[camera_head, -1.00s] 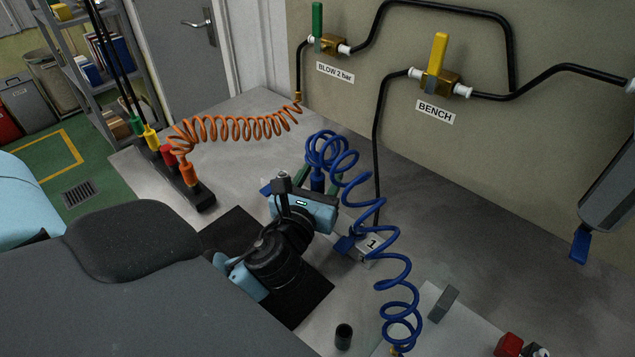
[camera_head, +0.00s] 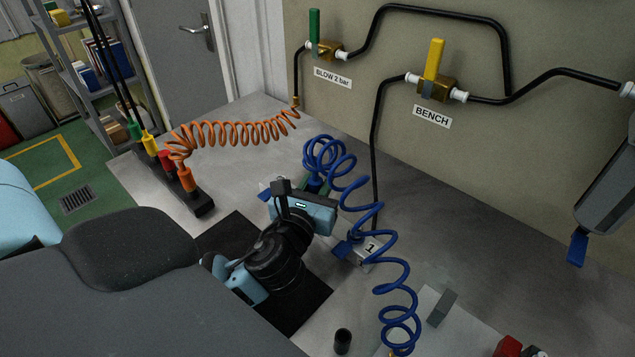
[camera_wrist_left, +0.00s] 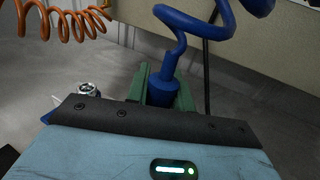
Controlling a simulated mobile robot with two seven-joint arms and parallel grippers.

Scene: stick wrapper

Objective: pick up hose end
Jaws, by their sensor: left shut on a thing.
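My left gripper (camera_head: 314,184) reaches over the bench in the head view, its green fingers shut on the blue hose end. In the left wrist view the blue hose end (camera_wrist_left: 163,90) stands roughly upright between the green fingers (camera_wrist_left: 160,86). The blue coiled hose (camera_head: 362,215) rises from this end, loops over, and runs down to the front of the bench. Its lower tip is hidden behind my gripper, so I cannot tell whether it touches anything below. My right gripper is not in view.
An orange coiled hose (camera_head: 230,132) runs to a black rack (camera_head: 182,185) with coloured fittings. Yellow (camera_head: 433,60) and green (camera_head: 314,32) valve handles are on the wall. A small black cup (camera_head: 343,341) stands in front.

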